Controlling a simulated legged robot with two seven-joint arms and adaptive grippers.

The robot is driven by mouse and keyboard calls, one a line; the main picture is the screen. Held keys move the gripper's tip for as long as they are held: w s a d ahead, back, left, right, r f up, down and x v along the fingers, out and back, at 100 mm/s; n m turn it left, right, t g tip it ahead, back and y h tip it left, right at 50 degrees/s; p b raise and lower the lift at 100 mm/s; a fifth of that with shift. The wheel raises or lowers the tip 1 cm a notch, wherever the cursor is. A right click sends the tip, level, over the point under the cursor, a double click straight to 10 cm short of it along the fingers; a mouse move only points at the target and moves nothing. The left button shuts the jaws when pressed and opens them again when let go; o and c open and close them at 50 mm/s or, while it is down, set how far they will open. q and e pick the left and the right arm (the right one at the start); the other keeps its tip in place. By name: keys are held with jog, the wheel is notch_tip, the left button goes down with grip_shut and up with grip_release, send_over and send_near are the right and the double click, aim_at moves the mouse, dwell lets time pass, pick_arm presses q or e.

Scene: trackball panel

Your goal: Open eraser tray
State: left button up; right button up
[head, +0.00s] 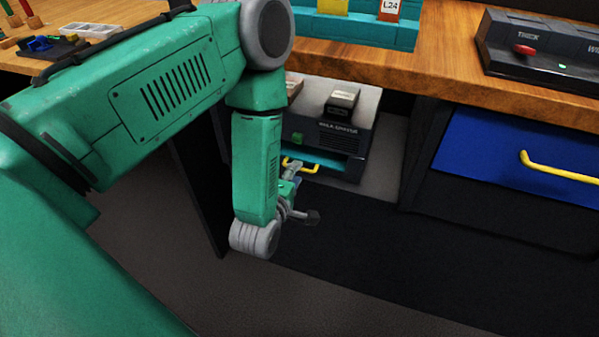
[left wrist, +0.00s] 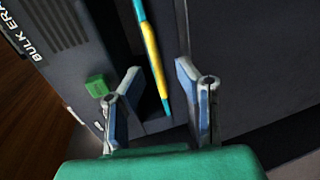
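The bulk eraser (head: 350,146) is a dark grey box on the shelf under the table, with a green button (head: 297,138) on its front. Its tray shows as a teal strip (head: 328,163) low on the front, with a yellow handle (head: 300,164). My left gripper (head: 303,194) is just in front of the handle, its fingers spread. In the left wrist view the gripper (left wrist: 157,78) is open, and the yellow handle (left wrist: 155,62) lies between the fingers, without clear contact. The green button (left wrist: 97,86) is beside one finger. My right gripper is not in view.
A blue drawer (head: 490,155) with a yellow handle (head: 560,172) is at the right under the wooden tabletop (head: 440,55). A dark block (head: 342,100) sits on the eraser. A black panel with a red knob (head: 524,50) stands on the table. The floor in front is clear.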

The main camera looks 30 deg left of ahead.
pick_arm(q)
jog(key=shift+x, duration=1.35)
grip_shut()
